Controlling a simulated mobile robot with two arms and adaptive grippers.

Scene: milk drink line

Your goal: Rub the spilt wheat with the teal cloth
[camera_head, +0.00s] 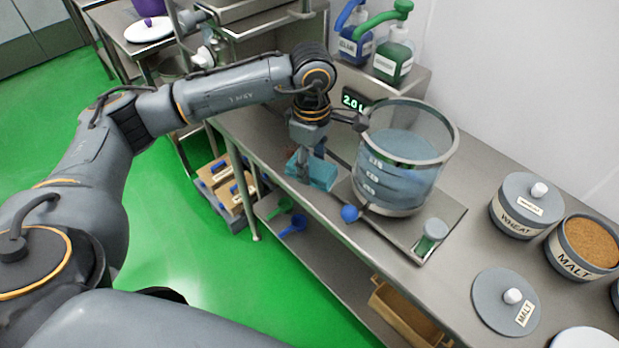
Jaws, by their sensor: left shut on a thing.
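My left gripper (304,160) points down over the steel counter near its front edge, left of the big clear vessel. It is shut on the teal cloth (322,176), which shows as a folded teal block at the fingertips. I cannot tell whether the cloth touches the counter. I cannot make out any spilt wheat; the arm and cloth hide part of the counter there. The closed grey wheat tub (517,222) stands at the right. My right gripper is not in view.
The clear vessel (400,185) of bluish liquid stands on a scale plate with a small jar (431,236). An open malt tub (570,262) and its lid (505,300) are at the right. Blue and green pump bottles (393,62) stand behind.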

